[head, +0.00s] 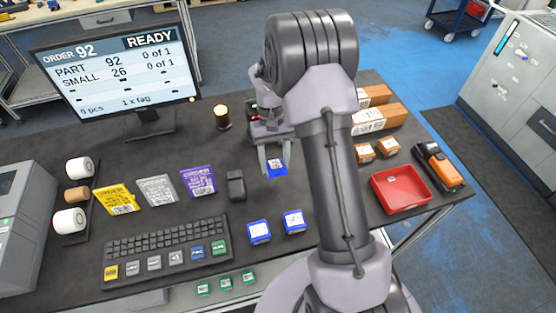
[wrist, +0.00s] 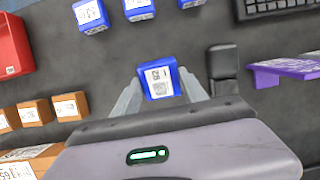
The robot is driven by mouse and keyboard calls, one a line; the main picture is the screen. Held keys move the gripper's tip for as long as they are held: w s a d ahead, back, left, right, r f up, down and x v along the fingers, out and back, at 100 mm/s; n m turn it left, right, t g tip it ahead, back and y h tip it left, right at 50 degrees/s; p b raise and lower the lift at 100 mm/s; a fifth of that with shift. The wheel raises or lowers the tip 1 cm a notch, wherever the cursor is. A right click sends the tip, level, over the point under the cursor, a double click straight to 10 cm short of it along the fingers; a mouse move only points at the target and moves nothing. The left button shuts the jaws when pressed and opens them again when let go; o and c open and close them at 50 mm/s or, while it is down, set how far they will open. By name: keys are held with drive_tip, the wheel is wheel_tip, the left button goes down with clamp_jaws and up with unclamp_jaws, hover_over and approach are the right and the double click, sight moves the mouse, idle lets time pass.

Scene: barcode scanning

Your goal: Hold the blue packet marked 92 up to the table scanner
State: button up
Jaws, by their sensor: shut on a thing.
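My gripper (head: 275,167) is shut on a blue packet (head: 277,169) and holds it over the dark table. In the wrist view the blue packet (wrist: 158,80) sits between the two fingertips (wrist: 157,88), its white label facing the camera. The label's number is too small to read surely. Other blue packets lie on the table, two of them in the head view at the front (head: 259,232) and beside it (head: 293,221). A third blue packet (wrist: 90,15) shows in the wrist view. I cannot surely make out the table scanner; a small black block (head: 236,185) stands left of the held packet.
A screen (head: 118,72) reads order 92, READY, with part 92 at 0 of 1. The keyboard (head: 168,248) and yellow, grey and purple tags (head: 198,182) lie left. A red tray (head: 400,190), brown boxes (head: 376,118) and an orange-black device (head: 437,166) are right.

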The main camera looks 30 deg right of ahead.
drive_tip(key=shift+w+d+f+b, duration=0.2)
drive_tip(key=shift+w+f+b, duration=0.25)
drive_tip(key=shift+w+f, duration=0.55)
drive_tip(key=shift+w+d+f+b, duration=0.2)
drive_tip(key=shift+w+f+b, duration=0.25)
drive_tip(key=shift+w+f, duration=0.5)
drive_tip(key=s+a+r+p, duration=0.2)
drive_tip(key=s+r+p, duration=0.3)
drive_tip(key=s+r, duration=0.5)
drive_tip(key=s, duration=0.2)
drive_tip(key=shift+s+a, duration=0.3)
drive_tip(key=shift+s, duration=0.1)
